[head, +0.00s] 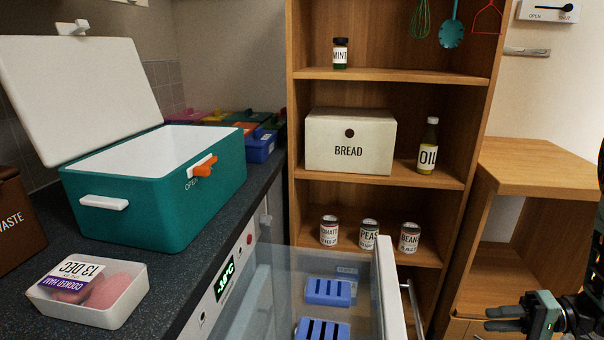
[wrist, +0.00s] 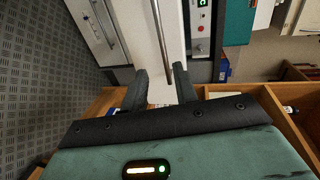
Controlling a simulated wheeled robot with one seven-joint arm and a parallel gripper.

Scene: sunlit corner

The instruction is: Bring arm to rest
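My gripper (head: 506,318) is at the lower right of the head view, with its fingers pointing left. In the wrist view, the two fingers of my gripper (wrist: 160,88) are apart with nothing between them. A pulled-out drawer with a white front (head: 388,285) and a metal handle (head: 412,308) is left of my gripper, with a visible gap between. The handle also shows in the wrist view (wrist: 160,35), beyond the fingertips. Most of my arm is outside the head view.
A teal cooler (head: 160,205) with its lid up and a white tub of ham (head: 90,292) stand on the dark counter. Blue racks (head: 328,292) sit in the drawer. Shelves (head: 440,180) hold a bread box (head: 350,155), oil (head: 428,150) and tins. A wooden cabinet (head: 540,165) stands at right.

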